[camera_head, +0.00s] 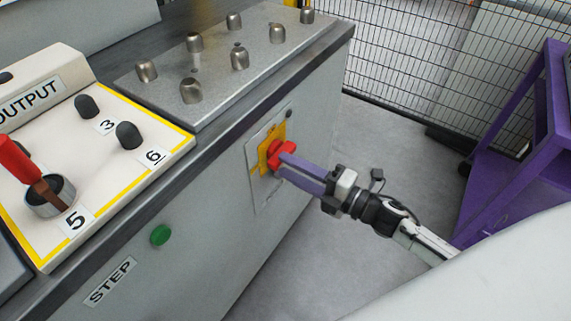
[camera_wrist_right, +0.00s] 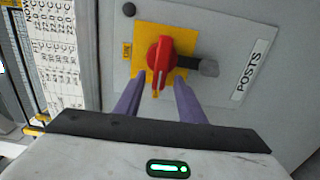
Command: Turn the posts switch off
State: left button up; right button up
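The posts switch is a red rotary knob (camera_wrist_right: 160,60) on a yellow plate (camera_wrist_right: 178,75), beside a label reading POSTS (camera_wrist_right: 248,68). In the right wrist view the knob's grip stands nearly upright, its top tilted slightly right. In the head view the red knob (camera_head: 279,152) is on the front panel of the grey cabinet. My right gripper (camera_wrist_right: 158,98) is open, with its two purple fingers on either side of the knob's lower end and gaps visible. In the head view the right gripper (camera_head: 290,168) reaches the knob from the right. My left gripper is not in view.
A green button (camera_head: 160,235) and a STEP label (camera_head: 110,282) are on the cabinet front. Several metal knobs stand on the top plate (camera_head: 215,62). The OUTPUT box (camera_head: 130,175) has a red-handled lever (camera_head: 22,160). A purple frame (camera_head: 515,150) and mesh fence (camera_head: 420,60) stand right.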

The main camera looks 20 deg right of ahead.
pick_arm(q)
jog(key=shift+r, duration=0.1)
pick_arm(e)
jog(key=v, duration=0.8)
jog(key=shift+s, duration=0.2)
